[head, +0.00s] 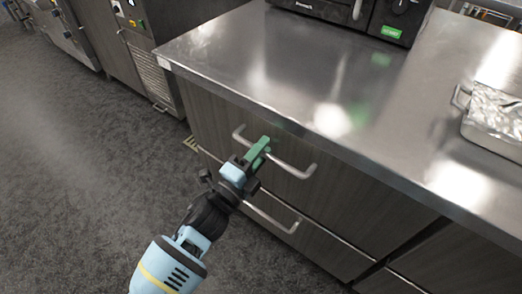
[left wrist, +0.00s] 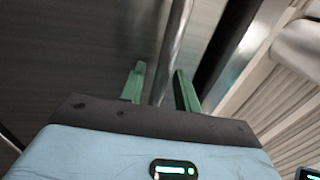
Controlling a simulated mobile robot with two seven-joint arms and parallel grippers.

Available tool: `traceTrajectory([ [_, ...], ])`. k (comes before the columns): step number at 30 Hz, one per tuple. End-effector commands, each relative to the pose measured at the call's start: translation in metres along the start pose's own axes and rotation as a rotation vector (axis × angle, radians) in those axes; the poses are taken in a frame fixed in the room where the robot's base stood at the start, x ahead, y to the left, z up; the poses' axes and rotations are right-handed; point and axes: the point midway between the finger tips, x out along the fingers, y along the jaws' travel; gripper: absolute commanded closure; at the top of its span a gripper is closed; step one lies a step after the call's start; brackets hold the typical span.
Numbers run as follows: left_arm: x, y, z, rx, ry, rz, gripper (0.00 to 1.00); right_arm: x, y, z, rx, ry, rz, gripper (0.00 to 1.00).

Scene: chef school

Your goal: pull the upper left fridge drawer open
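The upper left fridge drawer (head: 345,190) has a dark wood-grain front under the steel counter and looks shut. Its silver bar handle (head: 292,170) runs across the front. My left gripper (head: 258,150) is at the middle of this handle. In the left wrist view, the handle bar (left wrist: 174,45) passes between the two green fingers of my left gripper (left wrist: 160,90). The fingers are apart, with a visible gap on each side of the bar. The drawer front (left wrist: 80,50) fills the left of that view. My right gripper is not in view.
A lower drawer with its own bar handle (head: 272,216) is directly below. The steel countertop (head: 290,70) overhangs the drawers. It bears a black oven (head: 400,12) and a foil-lined tray (head: 495,120). The dark floor (head: 70,170) at the left is clear.

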Motion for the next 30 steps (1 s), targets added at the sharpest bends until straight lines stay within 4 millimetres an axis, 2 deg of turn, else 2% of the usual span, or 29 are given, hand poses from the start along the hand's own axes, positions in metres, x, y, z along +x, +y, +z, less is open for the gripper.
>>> traceTrajectory([
  [7,0.001,0.0,0.0,0.0,0.0,0.001,0.68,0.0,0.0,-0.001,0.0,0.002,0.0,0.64],
  [12,0.001,0.0,0.0,0.0,0.0,0.001,0.9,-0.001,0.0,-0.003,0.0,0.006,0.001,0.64],
  [15,0.0,0.0,0.0,0.0,0.0,0.001,1.0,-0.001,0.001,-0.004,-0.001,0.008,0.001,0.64],
  [25,-0.002,0.0,0.0,0.0,0.0,0.001,1.0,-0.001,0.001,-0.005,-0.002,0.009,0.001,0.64],
  [30,-0.016,-0.003,0.0,0.0,-0.001,0.003,1.0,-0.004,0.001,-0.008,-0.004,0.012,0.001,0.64],
])
